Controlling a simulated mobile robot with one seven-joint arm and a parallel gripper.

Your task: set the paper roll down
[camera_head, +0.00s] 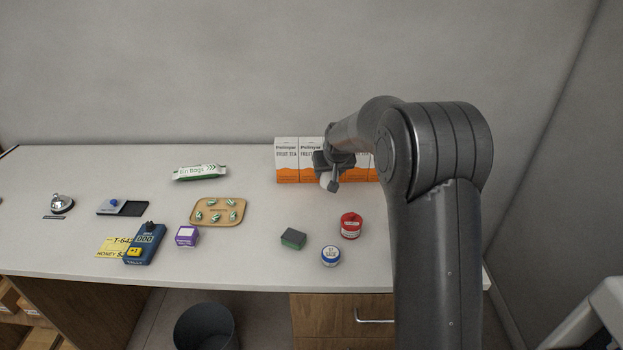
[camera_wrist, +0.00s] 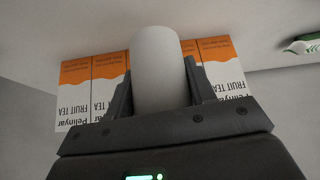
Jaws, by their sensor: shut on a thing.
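In the wrist view the paper roll (camera_wrist: 158,68) is a plain white cylinder between the two fingers of my gripper (camera_wrist: 158,92), which is shut on it. In the head view my gripper (camera_head: 331,180) is over the back right of the counter, in front of the fruit tea boxes. There the roll is mostly hidden by the gripper, with only a small pale part showing. I cannot tell from these frames whether the roll touches the counter (camera_head: 265,258).
Orange and white fruit tea boxes (camera_head: 287,160) stand against the wall behind my gripper. A red jar (camera_head: 350,225), a blue-lidded jar (camera_head: 331,256) and a green-black sponge (camera_head: 293,239) are nearer the front. A wooden tray (camera_head: 218,222) and a snack packet (camera_head: 200,172) lie left.

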